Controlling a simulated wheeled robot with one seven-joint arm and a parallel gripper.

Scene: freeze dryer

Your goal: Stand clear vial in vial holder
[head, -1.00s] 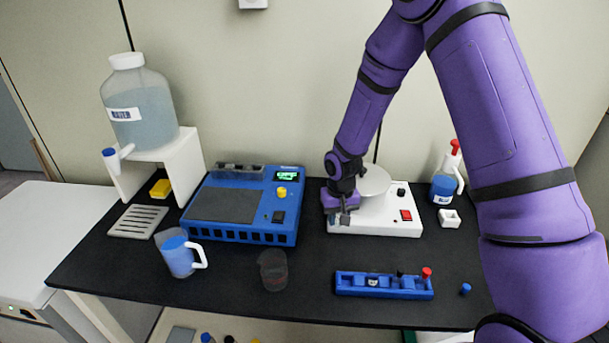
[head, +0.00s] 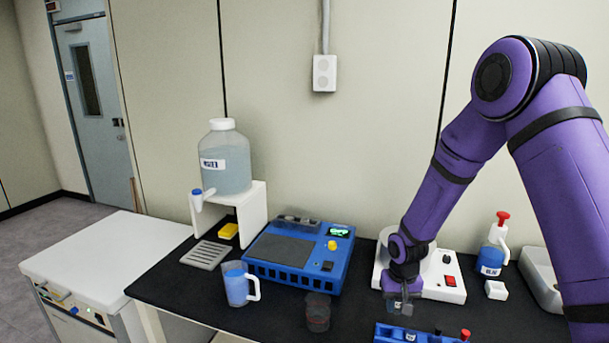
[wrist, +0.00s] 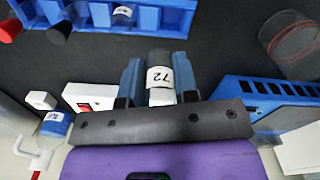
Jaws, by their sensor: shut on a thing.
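My gripper (wrist: 156,80) is shut on the clear vial (wrist: 160,57), which has a white label reading "72" and a dark grey end, between the two blue-grey fingers. In the head view my gripper (head: 399,305) is in front of the white round-topped device; the vial is hard to make out there. The blue vial holder (head: 388,331) is partly cut off at the bottom edge, just in front of my gripper. In the wrist view the holder (wrist: 176,20) lies at the top, apart from the held vial. A labelled vial (wrist: 123,15) sits in it.
A black cap (wrist: 60,27) and a red cap (wrist: 8,27) show at the holder. The white device (head: 447,291) stands behind my gripper. A beaker (head: 317,312), blue machine (head: 300,262) and blue-filled jug (head: 237,286) stand left. A wash bottle (head: 492,255) stands right.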

